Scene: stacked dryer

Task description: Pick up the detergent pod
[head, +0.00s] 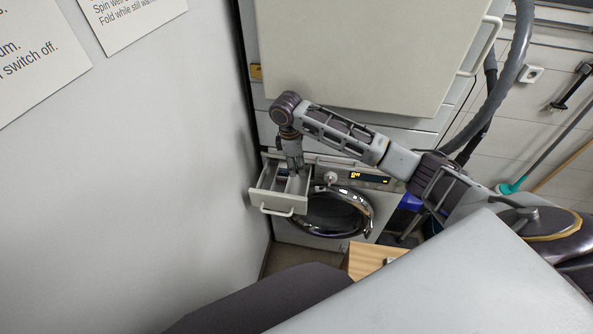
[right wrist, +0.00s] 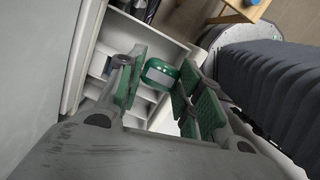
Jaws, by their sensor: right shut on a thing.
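The detergent pod (right wrist: 160,74) is a small green and whitish piece between the green-padded fingers of my right gripper (right wrist: 163,85) in the right wrist view. The gripper is shut on it. In the head view my right gripper (head: 295,165) points down over the open detergent drawer (head: 268,200) of the washing machine, and the pod is too small to make out there. The drawer's pale walls and dividers show behind the pod in the right wrist view (right wrist: 110,40). My left gripper is not in view.
The washer's round door (head: 338,212) is below and right of the drawer. A large pale appliance door (head: 350,50) is above my arm. A grey wall (head: 150,150) stands close on the left. A wooden stool or table (head: 365,258) is in front of the washer.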

